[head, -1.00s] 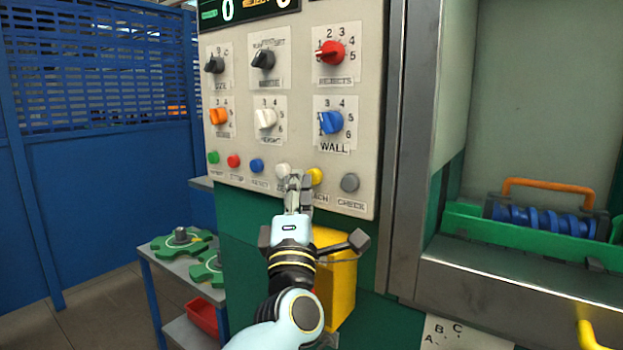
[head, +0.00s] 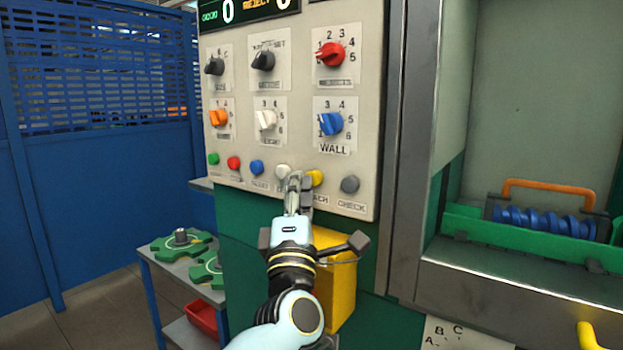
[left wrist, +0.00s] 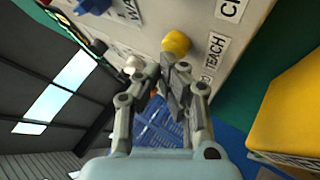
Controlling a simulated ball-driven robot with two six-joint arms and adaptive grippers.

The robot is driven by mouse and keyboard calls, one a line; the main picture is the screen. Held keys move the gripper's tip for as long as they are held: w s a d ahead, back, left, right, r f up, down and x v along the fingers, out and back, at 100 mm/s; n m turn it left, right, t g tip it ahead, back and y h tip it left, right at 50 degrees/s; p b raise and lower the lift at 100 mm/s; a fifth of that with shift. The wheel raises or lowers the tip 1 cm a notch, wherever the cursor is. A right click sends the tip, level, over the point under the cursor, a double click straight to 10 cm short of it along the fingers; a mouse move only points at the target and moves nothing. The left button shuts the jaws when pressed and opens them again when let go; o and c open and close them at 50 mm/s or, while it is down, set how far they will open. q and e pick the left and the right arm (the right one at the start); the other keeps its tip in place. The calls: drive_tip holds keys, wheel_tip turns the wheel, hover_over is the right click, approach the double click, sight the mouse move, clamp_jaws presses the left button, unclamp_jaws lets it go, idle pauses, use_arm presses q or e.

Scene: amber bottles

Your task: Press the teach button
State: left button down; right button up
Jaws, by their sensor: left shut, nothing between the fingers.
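The teach button is the yellow button (head: 315,178) in the bottom row of the control panel (head: 300,90). Its label ends in "ACH" in the head view, the rest being hidden by my gripper. In the left wrist view the yellow button (left wrist: 176,43) sits beside a label reading "TEACH" (left wrist: 214,53). My left gripper (head: 298,182) is shut and empty, its fingertips just left of the yellow button in the head view. In the left wrist view its fingertips (left wrist: 174,68) are close to the button. I cannot tell whether they touch it. My right gripper is not in view.
A white button (head: 283,171) is just left of the fingertips and a grey button (head: 350,184) is to the right. Coloured knobs, such as the blue one (head: 331,123), are above. A yellow box (head: 338,285) is below the panel, behind my arm.

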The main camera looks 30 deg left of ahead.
use_arm(q)
drive_tip(key=shift+s, duration=0.6)
drive_tip(key=shift+s+a+p, duration=0.15)
drive_tip(key=shift+s+p, duration=0.2)
drive_tip(key=shift+s, duration=0.9)
drive_tip(key=shift+s+a+p, duration=0.1)
drive_tip(key=shift+s+p, duration=0.25)
drive_tip(key=shift+s, duration=0.9)
